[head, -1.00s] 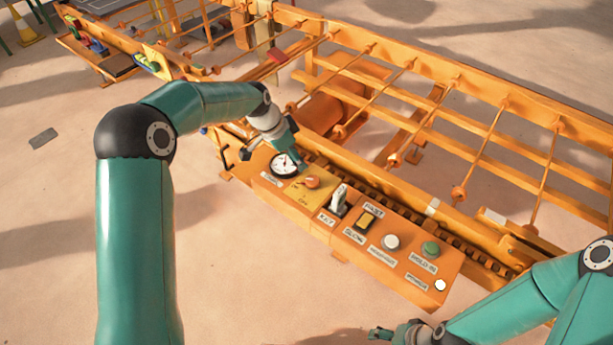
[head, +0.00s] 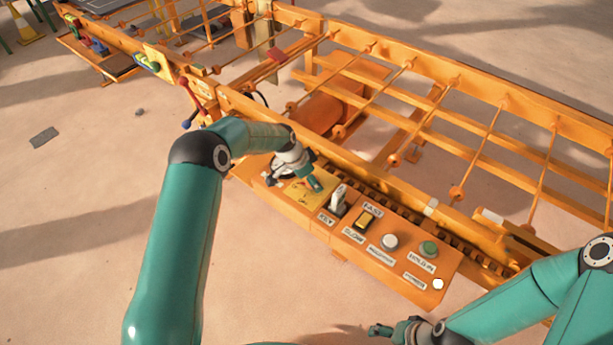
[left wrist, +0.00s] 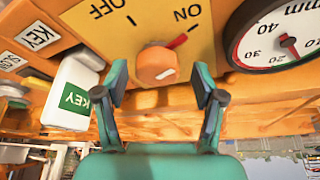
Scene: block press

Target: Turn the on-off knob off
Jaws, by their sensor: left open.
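The on-off knob (left wrist: 157,66) is a round orange knob on a yellow plate (left wrist: 140,25) marked OFF and ON. A red pointer beside it points toward ON. My left gripper (left wrist: 160,84) is open, its two fingertips apart on either side of the knob in the left wrist view; I cannot tell whether they touch it. In the head view the left gripper (head: 298,180) is over the plate at the left end of the orange control panel (head: 400,289) and hides the knob. My right gripper (head: 380,331) is low at the bottom, away from the panel.
A white key switch (head: 338,199) stands beside the plate; it also shows close to the left finger in the left wrist view (left wrist: 67,88). A round gauge (left wrist: 279,35) is on the other side. A yellow rocker and several buttons lie further right.

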